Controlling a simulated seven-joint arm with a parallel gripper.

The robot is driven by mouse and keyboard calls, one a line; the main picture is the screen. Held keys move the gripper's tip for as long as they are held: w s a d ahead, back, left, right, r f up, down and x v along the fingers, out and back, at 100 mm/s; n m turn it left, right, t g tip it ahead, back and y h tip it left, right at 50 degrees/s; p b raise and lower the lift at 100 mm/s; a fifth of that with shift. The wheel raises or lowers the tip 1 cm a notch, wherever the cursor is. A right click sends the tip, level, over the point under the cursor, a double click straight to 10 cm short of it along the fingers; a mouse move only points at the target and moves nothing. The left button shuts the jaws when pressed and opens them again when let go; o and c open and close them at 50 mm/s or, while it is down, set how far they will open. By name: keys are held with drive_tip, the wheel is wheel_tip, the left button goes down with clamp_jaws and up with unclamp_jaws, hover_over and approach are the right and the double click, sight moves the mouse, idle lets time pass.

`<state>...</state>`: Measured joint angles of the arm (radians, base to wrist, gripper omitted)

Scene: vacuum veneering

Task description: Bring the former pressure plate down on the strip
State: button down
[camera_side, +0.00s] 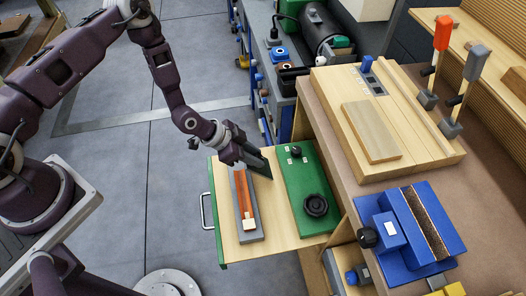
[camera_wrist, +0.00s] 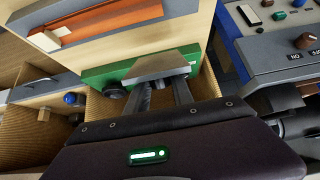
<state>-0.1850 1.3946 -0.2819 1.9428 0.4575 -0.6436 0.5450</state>
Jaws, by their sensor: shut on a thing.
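An orange-brown strip (camera_side: 241,191) lies along a grey base (camera_side: 254,237) in the open wooden drawer; a small pale block (camera_side: 249,224) sits at its near end. The strip also shows at the top of the wrist view (camera_wrist: 110,20). My gripper (camera_side: 260,163) is to the right of the strip's far end, above the drawer. In the wrist view my gripper (camera_wrist: 166,84) is shut on a grey plate (camera_wrist: 162,64), which appears apart from the strip. In the side view the plate is hard to tell from the dark fingers.
A green panel (camera_side: 296,192) with a black knob (camera_side: 316,205) lies right of the strip. The wooden bench (camera_side: 350,185) with a blue clamp device (camera_side: 410,235) stands to the right. The drawer handle (camera_side: 205,210) sticks out left, over open floor.

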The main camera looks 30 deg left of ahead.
drive_tip(key=shift+s+a+f+t+h, duration=0.4)
drive_tip(key=shift+s+a+f, duration=0.1)
drive_tip(key=shift+s+f, duration=0.1)
drive_tip(key=shift+s+a+f, duration=0.65)
drive_tip(key=shift+f, duration=0.25)
drive_tip(key=shift+s+a+f, duration=0.3)
drive_tip(key=shift+f, duration=0.35)
drive_tip(key=shift+s+a+f, duration=0.25)
drive_tip(key=shift+f, duration=0.35)
drive_tip(key=shift+s+a+f, duration=0.15)
drive_tip(key=shift+f, duration=0.3)
drive_tip(key=shift+a+f+t+h, duration=0.15)
drive_tip(key=shift+f+t+h, duration=0.25)
drive_tip(key=shift+f, duration=0.1)
drive_tip(key=c, duration=1.1)
unclamp_jaws()
drive_tip(key=r+v, duration=0.1)
drive_tip(key=v, duration=0.6)
drive_tip(key=shift+w+d, duration=0.2)
drive_tip(key=shift+d, duration=0.05)
